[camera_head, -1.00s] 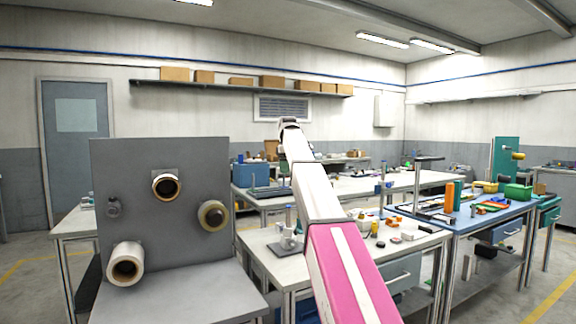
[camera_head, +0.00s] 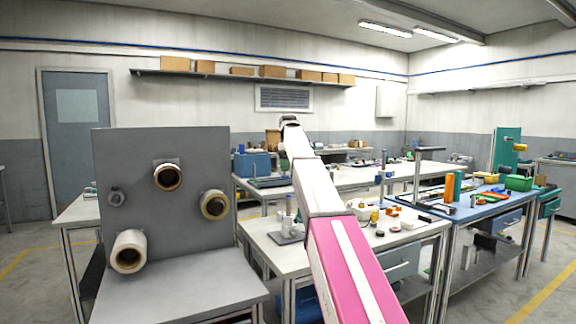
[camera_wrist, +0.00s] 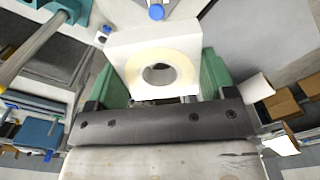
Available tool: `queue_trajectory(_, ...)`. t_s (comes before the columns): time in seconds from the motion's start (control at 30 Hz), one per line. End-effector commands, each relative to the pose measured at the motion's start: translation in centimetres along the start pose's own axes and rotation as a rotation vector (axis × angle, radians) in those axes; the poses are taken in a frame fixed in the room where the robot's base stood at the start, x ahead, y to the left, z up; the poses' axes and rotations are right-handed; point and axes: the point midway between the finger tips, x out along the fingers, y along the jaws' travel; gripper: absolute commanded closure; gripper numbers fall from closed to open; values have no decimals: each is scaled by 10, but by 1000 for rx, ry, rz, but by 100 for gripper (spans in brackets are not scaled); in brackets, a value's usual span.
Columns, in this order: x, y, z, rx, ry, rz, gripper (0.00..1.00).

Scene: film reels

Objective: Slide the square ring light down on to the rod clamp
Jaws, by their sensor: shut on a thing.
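The square ring light (camera_wrist: 155,66) is a white square block with a cream ring around a round hole. In the wrist view it sits between the green fingers of my gripper (camera_wrist: 157,85), which is shut on it. A blue-capped post (camera_wrist: 156,12) shows just beyond the ring light's upper edge, apart from the hole in the picture. I cannot tell for sure whether it is the rod clamp. In the head view my arm reaches away over the benches, and the gripper and ring light are hidden at its far end. An upright post on a grey base (camera_head: 288,234) stands left of my arm.
A grey panel (camera_head: 125,170) with several film reels stands at left. The near white bench (camera_head: 262,232) holds small parts. A blue bench (camera_head: 470,212) at right is crowded, with an orange cylinder (camera_head: 449,187). A blue box (camera_wrist: 40,133) shows in the wrist view.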

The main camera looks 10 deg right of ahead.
Motion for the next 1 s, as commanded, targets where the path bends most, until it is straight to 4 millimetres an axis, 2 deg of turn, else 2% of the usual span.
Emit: queue_trajectory(1.0, 44, 4, 0, 0, 0, 0, 52)
